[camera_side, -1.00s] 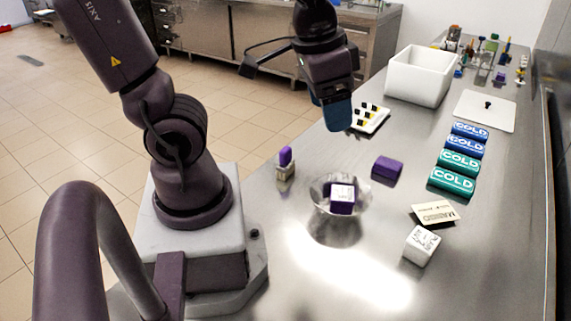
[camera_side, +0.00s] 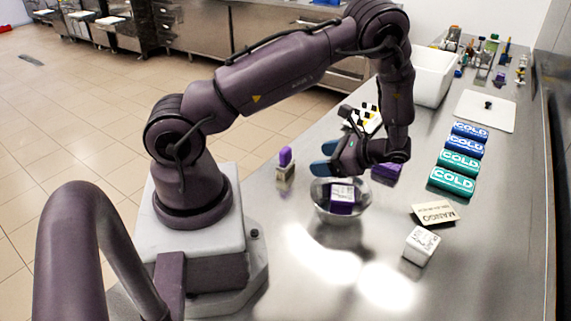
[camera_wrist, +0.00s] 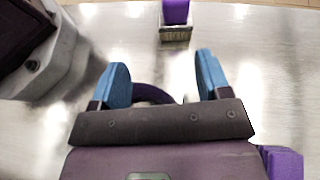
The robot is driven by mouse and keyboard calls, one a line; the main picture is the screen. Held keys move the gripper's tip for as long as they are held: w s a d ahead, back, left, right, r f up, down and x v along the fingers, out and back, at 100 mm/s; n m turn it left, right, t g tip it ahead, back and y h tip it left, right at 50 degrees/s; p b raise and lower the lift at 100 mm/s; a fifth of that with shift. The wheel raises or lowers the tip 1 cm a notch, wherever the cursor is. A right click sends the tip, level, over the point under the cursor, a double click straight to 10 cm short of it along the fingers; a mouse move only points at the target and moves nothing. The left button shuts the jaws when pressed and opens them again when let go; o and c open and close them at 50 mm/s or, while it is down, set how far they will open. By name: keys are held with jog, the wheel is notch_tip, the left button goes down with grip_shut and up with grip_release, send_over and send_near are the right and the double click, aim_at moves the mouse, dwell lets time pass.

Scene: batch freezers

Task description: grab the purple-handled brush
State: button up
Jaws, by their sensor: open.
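The purple-handled brush (camera_side: 285,157) stands upright on the steel counter, to the left of the bowl, its purple handle above a pale, boxy lower part. In the wrist view the brush (camera_wrist: 175,32) is at the top centre, ahead of the fingers and lined up with the gap between them. My gripper (camera_side: 324,158) is open and empty, its blue fingers pointing left toward the brush with clear space between. The blue fingers (camera_wrist: 163,75) also show spread apart in the wrist view.
A metal bowl (camera_side: 324,212) holding a purple block with a white label (camera_side: 342,196) sits just below my gripper. Another purple block (camera_side: 388,173) is partly hidden behind my gripper. Cold packs (camera_side: 452,181), a mango card (camera_side: 435,213) and a white cube (camera_side: 421,246) lie to the right.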

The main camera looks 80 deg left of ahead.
aim_at(290, 153)
jog(key=shift+m+y, duration=0.4)
jog(key=shift+m, duration=0.3)
jog(key=x, duration=0.4)
jog(key=a+x, duration=0.1)
jog(key=x, duration=0.3)
jog(key=r+x, duration=0.1)
jog(key=x, duration=0.3)
jog(key=shift+w+a, duration=0.35)
jog(key=shift+a, duration=0.15)
jog(key=c, duration=1)
